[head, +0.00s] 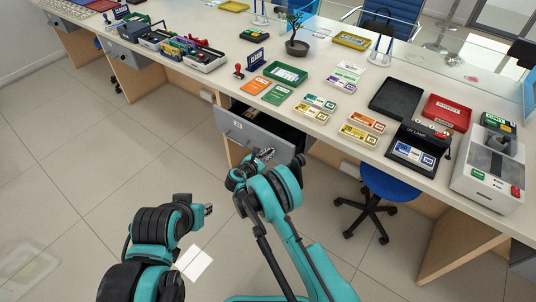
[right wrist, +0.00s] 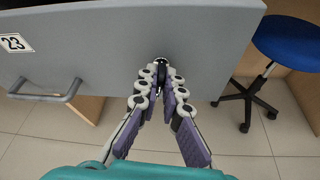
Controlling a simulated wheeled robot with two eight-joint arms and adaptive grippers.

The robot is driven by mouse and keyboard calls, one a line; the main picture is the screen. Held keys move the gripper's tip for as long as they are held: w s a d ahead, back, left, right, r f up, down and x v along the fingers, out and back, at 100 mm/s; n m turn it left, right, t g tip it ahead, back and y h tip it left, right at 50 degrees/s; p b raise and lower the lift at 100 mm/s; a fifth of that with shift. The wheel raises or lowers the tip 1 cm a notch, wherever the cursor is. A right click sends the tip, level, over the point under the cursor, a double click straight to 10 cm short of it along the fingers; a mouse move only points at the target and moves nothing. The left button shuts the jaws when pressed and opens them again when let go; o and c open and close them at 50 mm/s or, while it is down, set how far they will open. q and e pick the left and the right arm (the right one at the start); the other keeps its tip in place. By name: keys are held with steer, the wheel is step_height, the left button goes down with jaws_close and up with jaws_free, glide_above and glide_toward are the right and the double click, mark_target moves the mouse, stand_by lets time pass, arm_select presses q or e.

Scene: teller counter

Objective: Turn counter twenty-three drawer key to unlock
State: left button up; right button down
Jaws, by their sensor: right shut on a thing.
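The grey drawer (head: 285,148) marked 23 stands pulled out under the counter, its dark inside partly showing. Its front fills the right wrist view (right wrist: 110,45), with the number label (right wrist: 14,43) and the bar handle (right wrist: 50,97) at the left. My right gripper (right wrist: 163,76) is at the drawer front, right of the handle, its fingertips closed around a small dark key (right wrist: 161,64) at the lock. The fingers hide most of the key, and its turn angle cannot be told. In the head view my right gripper (head: 264,156) is at the same spot. My left gripper (head: 208,209) is low, away from the drawer.
A blue stool (head: 390,185) stands right of the drawer and also shows in the right wrist view (right wrist: 290,40). The counter (head: 235,90) above holds trays, note bundles, a UV lamp (head: 415,145) and a plant (head: 296,40). The floor at the left is clear.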

steer(key=m, duration=0.1)
steer(key=m+t+y, duration=0.1)
steer(key=shift+s+d+f+m, duration=0.1)
steer(key=shift+d+m, duration=0.05)
steer(key=shift+m, duration=0.15)
steer(key=m+t, duration=0.1)
steer(key=m, duration=0.1)
steer(key=m+t+y, duration=0.1)
steer(key=m, duration=0.2)
steer(key=m+t, duration=0.2)
steer(key=shift+s+d+f+m+y, duration=0.1)
steer(key=shift+d+f+m+y, duration=0.05)
steer(key=shift+f+m+y, duration=0.15)
stand_by(0.3)
steer(key=c, duration=1.7)
jaws_free()
